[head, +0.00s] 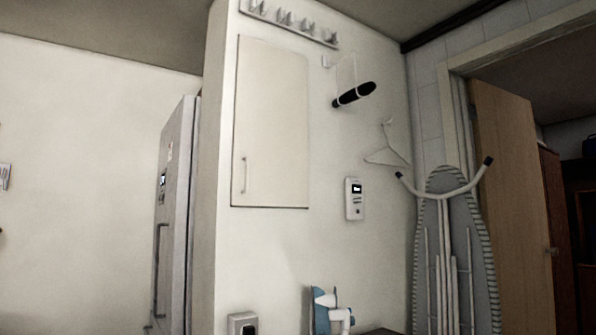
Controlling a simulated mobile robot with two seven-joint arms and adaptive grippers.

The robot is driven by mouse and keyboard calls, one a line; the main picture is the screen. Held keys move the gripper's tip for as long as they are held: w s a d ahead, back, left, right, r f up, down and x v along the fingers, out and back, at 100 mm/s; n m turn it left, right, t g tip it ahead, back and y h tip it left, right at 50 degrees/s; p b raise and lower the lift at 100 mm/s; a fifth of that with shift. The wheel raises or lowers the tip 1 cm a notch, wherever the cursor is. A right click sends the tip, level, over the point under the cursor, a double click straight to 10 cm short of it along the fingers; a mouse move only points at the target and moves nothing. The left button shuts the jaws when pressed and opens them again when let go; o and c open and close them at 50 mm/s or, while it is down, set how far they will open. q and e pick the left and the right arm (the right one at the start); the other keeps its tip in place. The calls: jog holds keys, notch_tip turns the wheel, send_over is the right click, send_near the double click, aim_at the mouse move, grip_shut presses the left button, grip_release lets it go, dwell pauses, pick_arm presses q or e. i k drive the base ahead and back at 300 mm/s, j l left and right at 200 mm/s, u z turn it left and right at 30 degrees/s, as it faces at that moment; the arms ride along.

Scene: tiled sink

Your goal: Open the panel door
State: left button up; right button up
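A cream panel door (271,125) is set in the white wall near the middle of the head view. It lies flat in its frame and looks closed. A slim vertical handle (244,174) sits near its lower left edge. Neither of my grippers shows in the head view, so their state and their distance from the door cannot be seen.
A hook rail (288,22) is above the door. A wall unit (354,199), a hanger (387,150) and an ironing board (452,250) are to its right. A fridge (174,215) stands left of the wall corner. A blue-and-white item (325,310) is below.

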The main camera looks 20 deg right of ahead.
aim_at(270, 158)
jog(key=i+j+z, duration=0.25)
jog(key=j+z, duration=0.2)
jog(key=j, duration=0.2)
jog(key=j+z, duration=0.25)
jog(key=i+j+z, duration=0.1)
jog(key=j, duration=0.5)
jog(key=i+j+z, duration=0.1)
jog(key=j, duration=0.5)
